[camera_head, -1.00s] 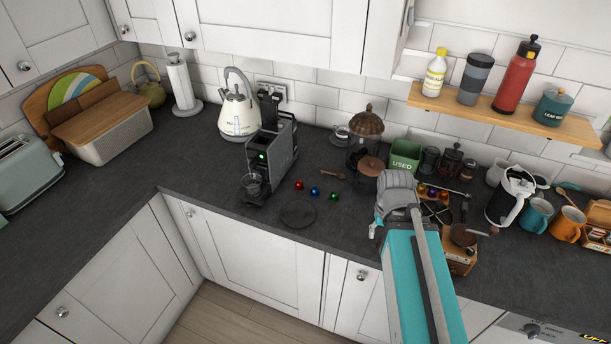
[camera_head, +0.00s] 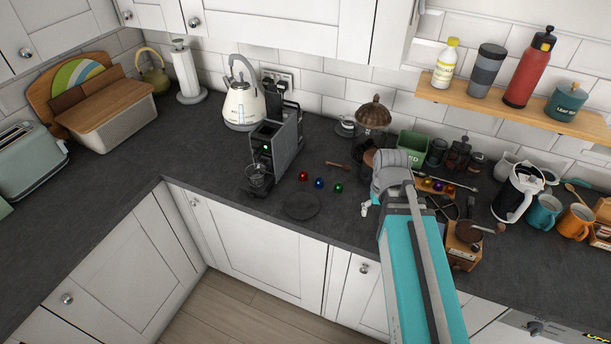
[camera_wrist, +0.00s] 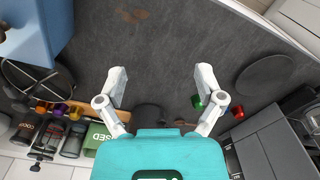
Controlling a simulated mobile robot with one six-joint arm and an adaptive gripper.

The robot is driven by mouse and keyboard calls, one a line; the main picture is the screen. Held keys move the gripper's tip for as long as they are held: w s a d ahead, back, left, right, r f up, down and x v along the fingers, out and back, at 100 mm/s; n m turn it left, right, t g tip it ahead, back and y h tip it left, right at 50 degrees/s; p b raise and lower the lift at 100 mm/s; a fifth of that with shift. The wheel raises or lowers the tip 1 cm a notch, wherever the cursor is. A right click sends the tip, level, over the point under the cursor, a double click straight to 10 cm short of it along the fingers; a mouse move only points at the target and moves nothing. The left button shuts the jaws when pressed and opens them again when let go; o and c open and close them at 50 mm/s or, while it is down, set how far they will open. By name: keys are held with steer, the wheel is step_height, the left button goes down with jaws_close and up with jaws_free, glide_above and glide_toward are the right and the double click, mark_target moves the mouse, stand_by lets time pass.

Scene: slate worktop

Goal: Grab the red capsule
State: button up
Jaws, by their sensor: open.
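The red capsule (camera_head: 303,176) lies on the dark worktop in front of the coffee machine. It is leftmost in a loose row with a blue capsule (camera_head: 319,183) and a green capsule (camera_head: 339,188). In the wrist view the red capsule (camera_wrist: 238,113) shows right of the right finger, beyond the green capsule (camera_wrist: 197,102), which is beside that finger. In the head view my gripper (camera_head: 366,208) is to the right of the capsules, apart from the red one.
The coffee machine (camera_head: 275,145) stands behind and left of the capsules. A dark round disc (camera_head: 302,206) lies in front of them. A wooden scoop (camera_head: 338,165), a lidded jar (camera_head: 372,125) and a green USED box (camera_head: 413,146) are behind. A grinder (camera_head: 464,250) stands right of my arm.

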steer(key=w+a+r+n+p, duration=0.1)
steer(key=w+a+n, duration=0.3)
steer(key=w+a, duration=0.6)
steer(key=w+a+r+n+y+p, duration=0.1)
steer(key=w+a+r+n+p, duration=0.1)
steer(key=w+a, duration=0.9)
steer(key=w+r+n, duration=0.1)
steer(key=n, duration=0.1)
steer(key=shift+w+a+n+t, duration=0.2)
steer(key=shift+n+t, duration=0.2)
steer(key=shift+f, duration=0.15)
steer(key=b, duration=0.8)
glide_above(304, 173)
step_height(304, 173, down, 8)
steer(key=shift+s+f, duration=0.1)
steer(key=shift+f, duration=0.1)
steer(key=shift+f, duration=0.1)
steer(key=shift+w+a+f+b, duration=0.1)
steer(key=shift+f+b, duration=1.15)
steer(key=shift+b, duration=0.1)
steer(key=shift+w+f+b, duration=0.1)
steer(key=shift+f+b, duration=1.15)
steer(key=shift+b, duration=0.05)
steer(key=c, duration=0.8)
